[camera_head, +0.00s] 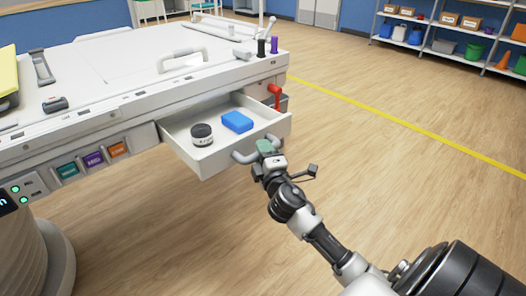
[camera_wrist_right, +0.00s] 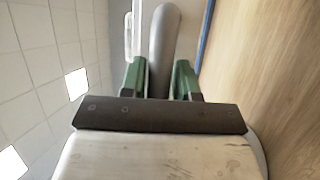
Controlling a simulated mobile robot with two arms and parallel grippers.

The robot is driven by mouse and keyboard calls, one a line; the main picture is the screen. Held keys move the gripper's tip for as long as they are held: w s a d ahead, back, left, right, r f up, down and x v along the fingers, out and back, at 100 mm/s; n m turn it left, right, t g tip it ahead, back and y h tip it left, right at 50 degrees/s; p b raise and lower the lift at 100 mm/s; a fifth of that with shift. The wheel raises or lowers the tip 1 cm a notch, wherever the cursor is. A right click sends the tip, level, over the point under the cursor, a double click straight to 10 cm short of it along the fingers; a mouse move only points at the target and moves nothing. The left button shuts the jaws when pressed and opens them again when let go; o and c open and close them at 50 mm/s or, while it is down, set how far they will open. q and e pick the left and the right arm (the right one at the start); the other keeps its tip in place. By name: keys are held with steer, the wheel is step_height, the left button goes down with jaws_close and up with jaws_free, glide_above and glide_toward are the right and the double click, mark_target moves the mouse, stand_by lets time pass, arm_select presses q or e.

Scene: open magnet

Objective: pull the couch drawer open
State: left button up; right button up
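The couch drawer (camera_head: 213,159) is a white tray standing well out from under the end of the white couch (camera_head: 110,62). A dark-topped round item (camera_head: 202,135) and a blue block (camera_head: 237,121) lie in it. The drawer's grey bar handle (camera_head: 243,157) is on its front and also shows in the right wrist view (camera_wrist_right: 164,45). My right gripper (camera_head: 266,148) is at the handle's right part, its green fingers on either side of the bar and close against it. My left gripper is out of view.
A red lever (camera_head: 275,94) is on the couch end, right of the drawer. Labelled colored modules (camera_head: 93,160) line the couch side. The wooden floor in front of the drawer is clear. Shelves (camera_head: 450,35) stand far off at the back right.

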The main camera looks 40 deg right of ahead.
steer(key=shift+o, duration=1.4)
steer(key=shift+s, duration=0.1)
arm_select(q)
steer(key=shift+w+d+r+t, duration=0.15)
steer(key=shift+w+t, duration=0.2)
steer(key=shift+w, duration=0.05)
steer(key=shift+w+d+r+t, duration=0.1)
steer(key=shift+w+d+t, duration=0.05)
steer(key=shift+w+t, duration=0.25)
arm_select(e)
steer(key=v, duration=1)
steer(key=shift+s+a, duration=0.15)
steer(key=shift+s, duration=0.1)
steer(key=shift+f, duration=0.2)
